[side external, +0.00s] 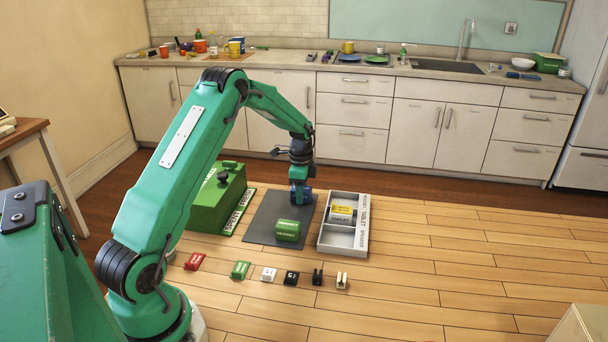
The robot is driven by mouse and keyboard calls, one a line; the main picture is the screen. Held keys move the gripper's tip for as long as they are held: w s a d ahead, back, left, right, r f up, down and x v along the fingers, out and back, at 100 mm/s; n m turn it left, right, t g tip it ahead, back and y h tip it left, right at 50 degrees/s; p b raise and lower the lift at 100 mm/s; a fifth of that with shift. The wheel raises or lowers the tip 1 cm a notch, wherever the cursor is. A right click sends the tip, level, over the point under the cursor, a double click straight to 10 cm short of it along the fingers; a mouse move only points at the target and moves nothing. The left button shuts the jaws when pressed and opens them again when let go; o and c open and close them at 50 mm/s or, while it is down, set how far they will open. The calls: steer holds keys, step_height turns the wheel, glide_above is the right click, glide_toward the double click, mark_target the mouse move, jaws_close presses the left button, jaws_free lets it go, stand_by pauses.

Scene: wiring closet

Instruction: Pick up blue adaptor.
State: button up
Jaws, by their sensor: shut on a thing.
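The blue adaptor (307,198) shows as a small dark blue block at the end of my arm, over the far right part of the dark grey mat (262,222). My gripper (300,196) points down and is shut on the blue adaptor. The fingers are small and partly merged with it in this view. I cannot tell whether the adaptor touches the mat or hangs just above it.
A green labelled block (288,230) sits on the mat. A green box (215,203) stands left. A grey tray (328,239) with yellow and grey items stands right. Several small connectors, including a red one (195,261), line the front.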

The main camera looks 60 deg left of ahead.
steer(key=shift+r, duration=0.1)
steer(key=shift+r, duration=0.45)
step_height(320, 180, up, 3)
steer(key=shift+w+r, duration=0.1)
steer(key=shift+r, duration=0.05)
steer(key=d+r, duration=0.2)
steer(key=d, duration=0.2)
steer(key=d+r, duration=0.2)
steer(key=d, duration=0.1)
steer(key=s+d+r, duration=0.1)
steer(key=d+r, duration=0.1)
steer(key=d, duration=0.2)
steer(key=shift+d+r, duration=0.35)
steer(key=s+d, duration=0.2)
steer(key=d, duration=0.4)
steer(key=s+d, duration=0.2)
steer(key=d, duration=0.5)
steer(key=s+d, duration=0.2)
steer(key=d, duration=0.4)
steer(key=shift+s+d+r, duration=0.15)
steer(key=shift+s+d, duration=0.2)
steer(key=shift+s, duration=0.05)
steer(key=shift+a, duration=0.1)
